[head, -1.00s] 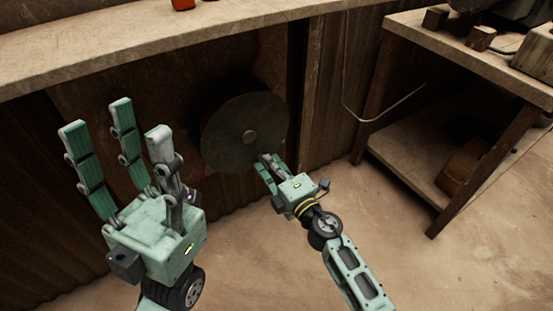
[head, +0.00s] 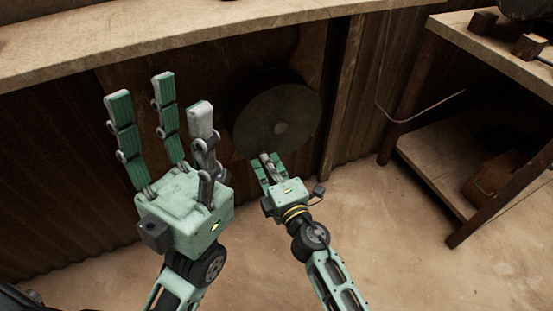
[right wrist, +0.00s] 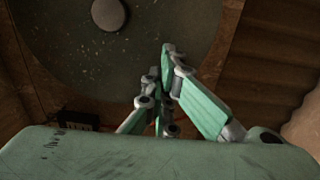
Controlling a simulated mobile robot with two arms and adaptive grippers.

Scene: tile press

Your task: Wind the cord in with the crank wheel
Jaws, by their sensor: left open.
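The crank wheel (head: 277,120), a dark green disc with a grey round hub, stands upright below the bench top. It also shows in the right wrist view (right wrist: 60,50). My right gripper (head: 268,160) is at the wheel's lower edge, its fingers drawn together against the face. No handle shows apart from the fingers; any handle is hidden between them. My left gripper (head: 160,95) is open and empty, fingers up, left of the wheel.
A wooden bench top (head: 200,45) runs above the wheel. A wooden table (head: 500,50) with a lower shelf (head: 430,170) stands at the right, with dark blocks on top. The floor (head: 400,250) in front is clear.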

